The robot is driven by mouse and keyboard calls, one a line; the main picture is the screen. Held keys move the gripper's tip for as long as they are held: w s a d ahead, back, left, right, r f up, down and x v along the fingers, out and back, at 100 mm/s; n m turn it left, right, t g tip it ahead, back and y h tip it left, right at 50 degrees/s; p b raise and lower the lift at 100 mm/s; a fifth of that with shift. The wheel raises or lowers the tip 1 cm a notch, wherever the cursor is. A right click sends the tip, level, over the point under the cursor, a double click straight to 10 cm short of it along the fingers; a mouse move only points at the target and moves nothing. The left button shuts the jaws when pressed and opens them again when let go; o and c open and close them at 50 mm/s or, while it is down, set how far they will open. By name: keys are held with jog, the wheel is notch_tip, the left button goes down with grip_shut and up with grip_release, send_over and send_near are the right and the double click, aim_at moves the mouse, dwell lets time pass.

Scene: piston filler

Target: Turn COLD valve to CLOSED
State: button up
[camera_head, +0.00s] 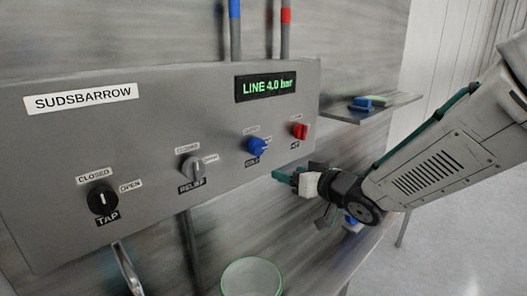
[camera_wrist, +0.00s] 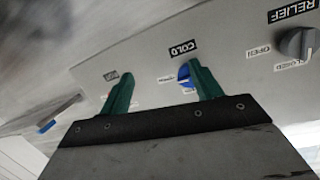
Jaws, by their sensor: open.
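The blue COLD valve knob (camera_head: 257,145) is on the grey panel, between the RELIEF knob and the red knob. Its small position labels are too blurred to read, and I cannot tell which one it points to. My gripper (camera_head: 282,176) is in front of the panel, below and right of the blue knob. In the wrist view my gripper (camera_wrist: 160,82) has its two green fingers spread apart with nothing between them. The blue knob (camera_wrist: 184,75) shows there partly hidden behind the right finger, under the COLD label (camera_wrist: 184,48).
The red knob (camera_head: 299,131) is close right of the blue one. The RELIEF knob (camera_head: 193,168) and black TAP knob (camera_head: 102,199) are to the left. A display (camera_head: 266,87) reads LINE 4.0 bar.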

aim_at(259, 149)
jog(key=w+a+r+y, duration=0.1)
jog(key=a, duration=0.1)
jog(key=w+a+r+y, duration=0.1)
jog(key=w+a+r, duration=0.2)
jog(key=a, duration=0.2)
jog(key=shift+w+a+r+t+y, duration=0.1)
jog(key=shift+w+r+t+y, duration=0.1)
jog(key=shift+w+t+y, duration=0.2)
jog(key=c, duration=1)
